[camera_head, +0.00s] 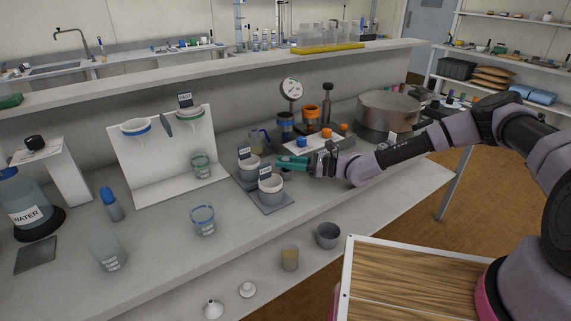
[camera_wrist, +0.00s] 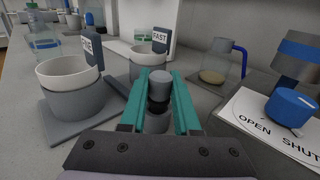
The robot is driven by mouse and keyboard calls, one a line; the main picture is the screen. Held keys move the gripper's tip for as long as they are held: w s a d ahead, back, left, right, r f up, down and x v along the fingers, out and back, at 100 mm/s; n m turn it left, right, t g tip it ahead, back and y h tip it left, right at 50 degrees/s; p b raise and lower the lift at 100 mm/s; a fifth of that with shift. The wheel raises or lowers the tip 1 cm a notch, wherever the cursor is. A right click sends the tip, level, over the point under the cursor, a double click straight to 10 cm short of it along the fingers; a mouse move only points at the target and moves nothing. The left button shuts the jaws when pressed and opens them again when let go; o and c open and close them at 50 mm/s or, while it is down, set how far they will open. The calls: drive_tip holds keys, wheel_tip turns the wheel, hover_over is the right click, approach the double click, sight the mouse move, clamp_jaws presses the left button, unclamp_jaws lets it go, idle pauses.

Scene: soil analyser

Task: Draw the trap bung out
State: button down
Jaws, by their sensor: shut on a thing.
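My gripper (camera_head: 291,162) has teal fingers and sits just right of the two white cups on the bench. In the wrist view my gripper (camera_wrist: 160,100) is shut on a grey cylindrical piece with a black band, which looks like the trap bung (camera_wrist: 159,77). A grey round part (camera_wrist: 157,123) shows below the band between the fingers. I cannot tell whether the bung is still seated or apart from it. In the head view the bung is hidden by the fingers.
White cups labelled FINE (camera_wrist: 72,76) and FAST (camera_wrist: 144,62) stand close left of and beyond the fingers. A glass jug (camera_wrist: 220,62) stands behind. A plate marked OPEN SHUT (camera_wrist: 262,128) with a blue knob (camera_wrist: 291,106) is at right. A large metal pot (camera_head: 388,113) stands behind my arm.

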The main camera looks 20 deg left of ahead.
sight(285, 158)
drive_tip(key=shift+r, duration=0.15)
drive_tip(key=shift+r, duration=2.4)
